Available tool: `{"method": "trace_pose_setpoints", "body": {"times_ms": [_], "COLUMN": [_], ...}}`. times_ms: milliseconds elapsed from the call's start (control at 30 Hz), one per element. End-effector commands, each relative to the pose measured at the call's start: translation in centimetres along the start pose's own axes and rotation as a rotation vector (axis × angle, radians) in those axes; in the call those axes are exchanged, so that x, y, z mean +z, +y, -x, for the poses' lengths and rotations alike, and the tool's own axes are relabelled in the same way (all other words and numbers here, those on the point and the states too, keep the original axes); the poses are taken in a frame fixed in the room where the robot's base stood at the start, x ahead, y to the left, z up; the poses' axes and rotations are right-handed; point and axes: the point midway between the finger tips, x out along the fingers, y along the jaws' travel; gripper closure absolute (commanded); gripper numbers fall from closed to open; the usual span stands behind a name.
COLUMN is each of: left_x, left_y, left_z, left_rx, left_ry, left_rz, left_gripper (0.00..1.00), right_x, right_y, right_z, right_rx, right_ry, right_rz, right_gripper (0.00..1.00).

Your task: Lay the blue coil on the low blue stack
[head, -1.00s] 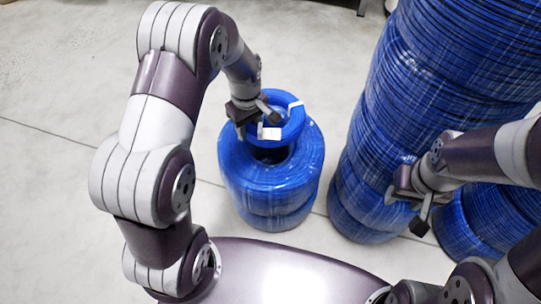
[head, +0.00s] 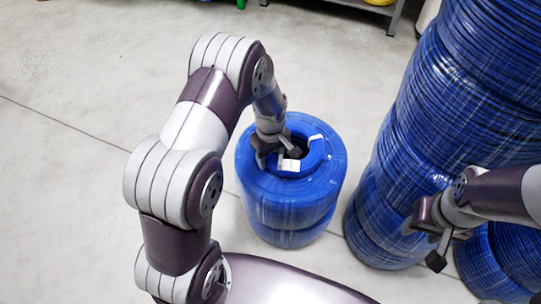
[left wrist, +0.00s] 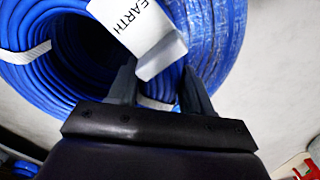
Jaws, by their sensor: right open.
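The small blue coil (head: 315,157), with a white label and white bands, lies over the top of the low blue stack (head: 288,212), around its dark centre hole. Whether its full weight rests there I cannot tell. My left gripper (head: 277,157) reaches down from above at the coil's left side. In the left wrist view, its fingers (left wrist: 158,92) stand on either side of the coil's ring (left wrist: 25,82), close to it, with the label between and above them. My right gripper (head: 425,240) is open and empty, in front of the tall blue stack.
A tall blue stack (head: 400,165) rises on the right, close to my right gripper. Another blue stack (head: 500,258) stands at the lower right. A grey shelf (head: 375,10) is at the far back. The pale floor (head: 90,60) at left is clear.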

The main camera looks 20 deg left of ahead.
Motion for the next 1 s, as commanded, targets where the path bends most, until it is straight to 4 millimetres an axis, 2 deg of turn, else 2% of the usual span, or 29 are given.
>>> {"method": "trace_pose_setpoints", "body": {"times_ms": [367,467,700,800,933,1000], "left_x": [0.0,-0.1,-0.1,0.0,0.1,0.8], "left_y": [0.1,0.1,0.1,0.0,0.0,-0.7], "left_z": [0.6,2.7,9.2,11.0,12.3,13.6], "left_rx": [0.002,0.003,0.003,0.001,0.003,0.01], "left_ry": [0.001,0.002,0.002,0.001,0.002,0.008], "left_rz": [0.0,0.0,0.0,0.0,-0.01,-0.085], "left_gripper": [0.32,0.32,0.32,0.32,0.32,0.32], "right_x": [0.0,-0.2,-0.6,-0.7,-0.7,-0.7], "right_y": [0.0,0.0,0.0,0.0,0.0,0.0], "right_z": [0.2,1.5,4.7,5.5,5.8,5.8], "right_rx": [0.0,0.0,0.0,0.0,0.0,0.0], "right_ry": [0.0,0.0,0.0,0.0,0.0,0.0], "right_rz": [0.0,0.0,0.0,0.0,0.0,0.0], "right_gripper": [0.52,0.52,0.52,0.52,0.52,0.52]}}
